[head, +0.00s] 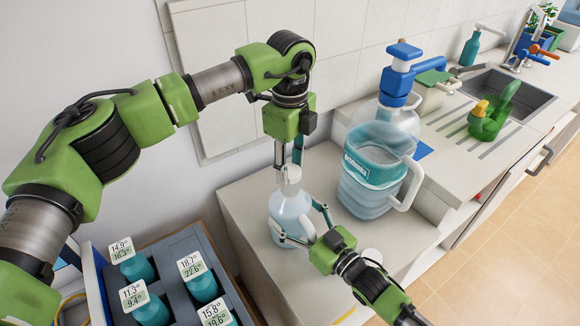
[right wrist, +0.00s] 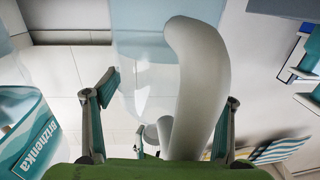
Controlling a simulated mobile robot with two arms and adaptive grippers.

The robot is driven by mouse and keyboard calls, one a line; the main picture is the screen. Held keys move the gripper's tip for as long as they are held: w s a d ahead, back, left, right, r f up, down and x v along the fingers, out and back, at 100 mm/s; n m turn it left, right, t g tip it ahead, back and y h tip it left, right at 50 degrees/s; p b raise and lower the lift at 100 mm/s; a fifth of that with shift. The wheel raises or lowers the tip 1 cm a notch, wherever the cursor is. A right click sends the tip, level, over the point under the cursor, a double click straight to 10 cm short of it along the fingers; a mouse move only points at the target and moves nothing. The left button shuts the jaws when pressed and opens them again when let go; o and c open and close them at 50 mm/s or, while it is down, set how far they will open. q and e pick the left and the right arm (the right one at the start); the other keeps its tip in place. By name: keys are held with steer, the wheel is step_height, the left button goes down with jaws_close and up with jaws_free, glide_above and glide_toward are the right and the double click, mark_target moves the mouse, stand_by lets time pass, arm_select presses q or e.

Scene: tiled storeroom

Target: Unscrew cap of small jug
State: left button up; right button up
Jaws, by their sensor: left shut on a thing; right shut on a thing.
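The small jug (head: 290,208), pale blue and see-through, stands upright on the counter. Its whitish cap (head: 291,174) is at the top, partly hidden by my left gripper (head: 290,164), which comes straight down from above and is shut on it. My right gripper (head: 304,229) comes from the lower right, low on the jug, with its fingers on either side of the body and shut on it. In the right wrist view the jug (right wrist: 145,50) and its thick white handle (right wrist: 196,75) stand between the fingers.
A large jug (head: 365,202) with a teal band and white handle stands close right of the small one. A crate (head: 187,243) holds several tagged teal bottles.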

mark_target(290, 171)
arm_select(q)
steer(key=shift+r, duration=1.85)
arm_select(e)
steer(key=o, duration=2.3)
steer(key=v, duration=1.2)
